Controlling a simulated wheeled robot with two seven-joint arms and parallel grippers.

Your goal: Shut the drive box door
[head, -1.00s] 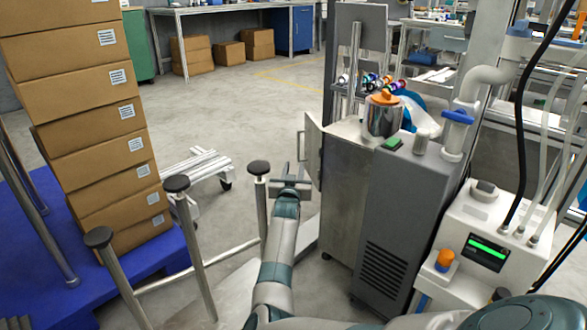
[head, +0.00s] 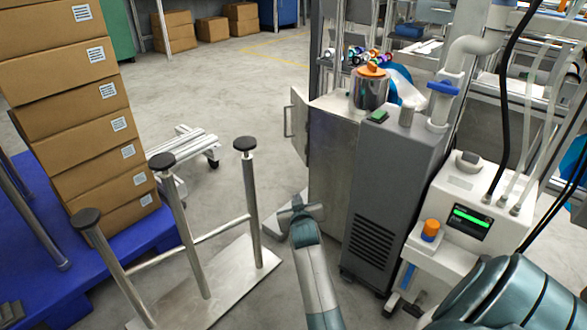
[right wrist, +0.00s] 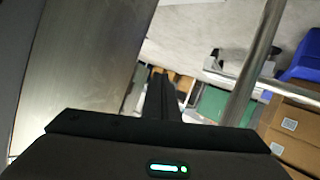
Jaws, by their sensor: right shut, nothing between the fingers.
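The drive box (head: 335,165) is a steel cabinet left of a dark grey unit. Its door (head: 299,125) stands open at the left edge, swung outward, with a bar handle (head: 287,121) on its outer face. My right gripper (head: 298,200) is low, below and nearer to me than the door, beside the box's left side. It looks apart from the door. In the right wrist view its shut, empty fingers (right wrist: 163,98) point past a metal panel on the left. My left gripper is not in view.
A metal stand with black-capped posts (head: 245,145) is close to the left of my right arm. A blue pallet (head: 150,240) bears stacked cartons (head: 95,140). A white low cart (head: 185,145) stands behind. Grey floor is open beyond the door.

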